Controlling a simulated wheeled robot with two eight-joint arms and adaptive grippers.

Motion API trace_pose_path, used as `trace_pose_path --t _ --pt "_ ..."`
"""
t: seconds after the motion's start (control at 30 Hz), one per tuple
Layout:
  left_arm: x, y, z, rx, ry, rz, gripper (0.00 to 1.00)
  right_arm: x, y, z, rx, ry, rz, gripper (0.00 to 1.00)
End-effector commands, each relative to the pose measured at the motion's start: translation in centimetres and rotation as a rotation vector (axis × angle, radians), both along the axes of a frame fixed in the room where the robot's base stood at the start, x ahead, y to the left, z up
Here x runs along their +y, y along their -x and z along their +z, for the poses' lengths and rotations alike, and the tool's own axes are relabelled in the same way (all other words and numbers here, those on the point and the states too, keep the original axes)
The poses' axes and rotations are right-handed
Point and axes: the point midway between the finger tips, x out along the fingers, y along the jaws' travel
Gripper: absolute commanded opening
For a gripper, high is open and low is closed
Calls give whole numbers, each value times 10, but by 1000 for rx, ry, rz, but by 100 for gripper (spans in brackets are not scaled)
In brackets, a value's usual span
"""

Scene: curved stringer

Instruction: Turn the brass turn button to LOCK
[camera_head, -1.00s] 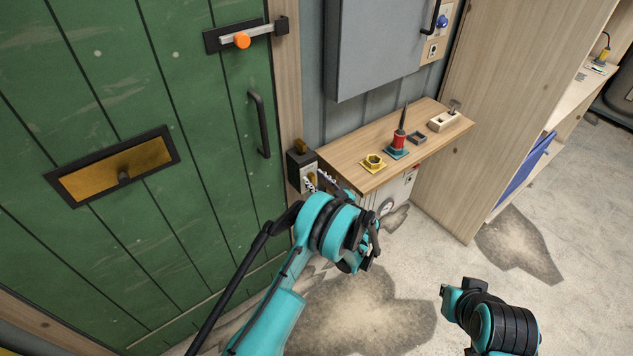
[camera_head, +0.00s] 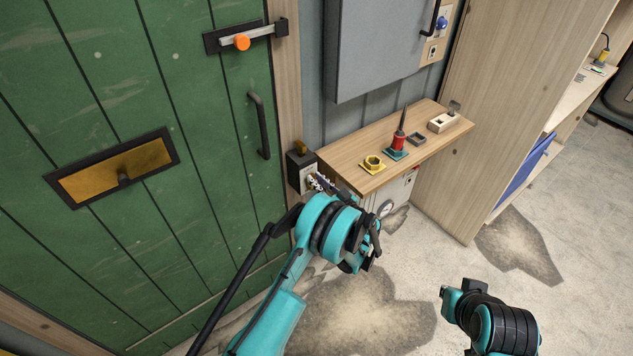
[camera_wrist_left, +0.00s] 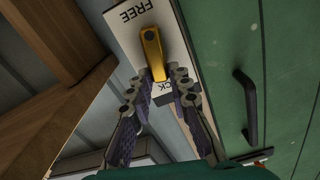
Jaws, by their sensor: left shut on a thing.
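The brass turn button (camera_wrist_left: 152,50) sits on a pale plate (camera_wrist_left: 123,24) in the left wrist view. The word FREE is at the plate's upper end. A partly covered label ending in CK shows beside the button's lower end. My left gripper (camera_wrist_left: 163,88) is shut on the button's lower end, one finger on each side. In the head view my left gripper (camera_head: 318,183) is at the plate (camera_head: 307,172) beside the green door and hides most of the button. My right arm is low at the right; its gripper (camera_head: 446,292) shows too poorly to read.
A wooden shelf (camera_head: 345,160) is close right of my left gripper, bearing a yellow nut-like part (camera_head: 373,163), a red-handled tool (camera_head: 399,140) and small blocks. The green door (camera_head: 110,230) has a black handle (camera_head: 259,125). Open floor lies between my arms.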

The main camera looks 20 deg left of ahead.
Motion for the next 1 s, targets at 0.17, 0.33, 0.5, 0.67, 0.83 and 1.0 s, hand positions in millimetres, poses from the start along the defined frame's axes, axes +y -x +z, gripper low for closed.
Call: trace_pose_path --t 0.17,0.33,0.5,0.67,0.83,1.0 --pt "-3 -3 -2 128 -99 -1 0 0 0 0 0 0 0 0" --pt "-5 -6 -3 256 -199 -1 0 0 0 0 0 0 0 0" --pt "-7 -9 -6 383 -298 -1 0 0 0 0 0 0 0 0" --pt "-9 -11 -8 502 -392 -1 0 0 0 0 0 0 0 0" --pt "-10 -12 -12 629 -491 -1 0 0 0 0 0 0 0 0" --pt "-11 -14 -15 757 -590 -1 0 0 0 0 0 0 0 0"
